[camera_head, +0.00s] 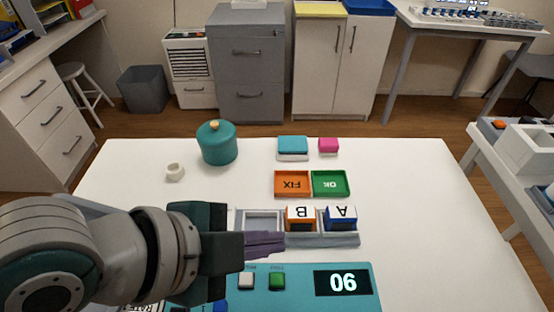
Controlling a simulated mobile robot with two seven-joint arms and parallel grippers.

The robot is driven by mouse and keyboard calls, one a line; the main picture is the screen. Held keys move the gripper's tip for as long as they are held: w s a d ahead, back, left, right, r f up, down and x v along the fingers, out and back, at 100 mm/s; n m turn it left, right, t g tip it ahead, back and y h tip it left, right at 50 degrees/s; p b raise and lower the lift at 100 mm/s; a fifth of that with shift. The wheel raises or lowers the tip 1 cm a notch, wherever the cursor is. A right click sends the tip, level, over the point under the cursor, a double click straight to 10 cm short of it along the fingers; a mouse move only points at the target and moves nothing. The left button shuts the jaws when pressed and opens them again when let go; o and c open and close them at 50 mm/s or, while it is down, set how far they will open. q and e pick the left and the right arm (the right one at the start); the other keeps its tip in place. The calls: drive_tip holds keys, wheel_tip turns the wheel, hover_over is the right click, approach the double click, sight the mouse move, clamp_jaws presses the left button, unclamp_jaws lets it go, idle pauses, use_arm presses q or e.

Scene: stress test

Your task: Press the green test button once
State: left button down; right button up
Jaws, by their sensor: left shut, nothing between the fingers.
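The green test button (277,281) sits on the teal panel (305,293) at the front of the white table. A white button (246,281) is just left of it, and a dark display (343,283) reading 90 as seen here is to its right. My left gripper (283,243) reaches in from the left with its purple-grey fingers shut and empty. The fingertips are above and behind the green button in the picture, apart from it, in front of the grey block holder. My left arm hides the panel's left part. My right gripper is out of view.
A grey holder (338,240) bears block B (301,219) and block A (341,218). Behind are an orange FIX tray (292,184) and a green OK tray (331,183), a teal pot (217,143) and a white ring (175,172). The table's right side (420,220) is clear.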

use_arm(q)
drive_tip(key=shift+f, duration=0.1)
drive_tip(key=b, duration=0.8)
approach(282, 272)
drive_tip(key=w+d, duration=0.1)
drive_tip(key=d+f, duration=0.1)
drive_tip(key=w+d+f, duration=0.1)
drive_tip(key=shift+w+d, duration=0.35)
drive_tip(key=shift+d, duration=0.05)
drive_tip(key=shift+f, duration=0.45)
idle(0.5)
drive_tip(key=shift+f+b, duration=0.35)
drive_tip(key=shift+b, duration=0.15)
drive_tip(key=shift+f+b, duration=0.35)
drive_tip(key=shift+f, duration=0.15)
idle(0.4)
drive_tip(key=shift+r, duration=0.15)
drive_tip(key=shift+r+p, duration=0.75)
drive_tip(key=shift+p, duration=0.15)
